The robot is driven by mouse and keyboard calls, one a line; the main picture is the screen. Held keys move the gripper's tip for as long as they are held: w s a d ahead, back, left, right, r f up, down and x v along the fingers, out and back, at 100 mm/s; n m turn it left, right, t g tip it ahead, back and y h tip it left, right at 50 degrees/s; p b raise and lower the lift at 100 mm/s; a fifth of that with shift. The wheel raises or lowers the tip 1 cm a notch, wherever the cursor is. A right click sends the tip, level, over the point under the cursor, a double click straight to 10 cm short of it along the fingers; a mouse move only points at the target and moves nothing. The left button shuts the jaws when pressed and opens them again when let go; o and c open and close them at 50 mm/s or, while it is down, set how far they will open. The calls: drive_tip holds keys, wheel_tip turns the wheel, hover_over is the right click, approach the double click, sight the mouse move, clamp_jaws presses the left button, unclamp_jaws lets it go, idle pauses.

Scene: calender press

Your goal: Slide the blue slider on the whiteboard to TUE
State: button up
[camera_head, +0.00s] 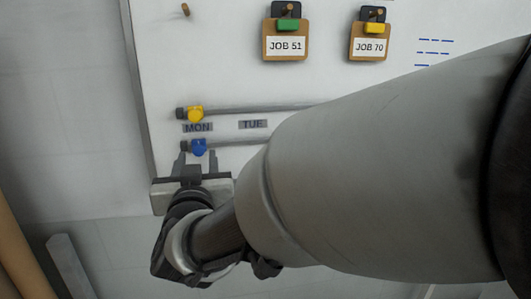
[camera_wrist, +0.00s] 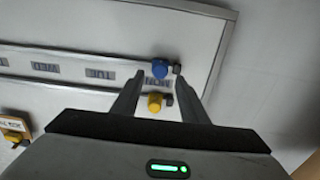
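The blue slider (camera_head: 199,147) sits at the left end of the lower rail on the whiteboard, just below the MON label (camera_head: 197,128). The TUE label (camera_head: 252,124) is to its right. My gripper (camera_head: 197,156) is open, with one finger to each side of the blue slider in the picture. In the wrist view the blue slider (camera_wrist: 160,67) shows between and slightly beyond the fingertips (camera_wrist: 160,75); I cannot tell whether they touch it. TUE (camera_wrist: 100,74) appears upside down to the left there.
A yellow slider (camera_head: 195,114) sits at the left end of the upper rail (camera_head: 255,109). Tags JOB 51 (camera_head: 285,46) and JOB 70 (camera_head: 369,47) hang higher up. My arm hides the rails' right part. The board's left frame edge (camera_head: 140,100) is close to the sliders.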

sight(199, 150)
drive_tip(key=shift+x, duration=1.6)
drive_tip(key=shift+d, duration=0.1)
clamp_jaws()
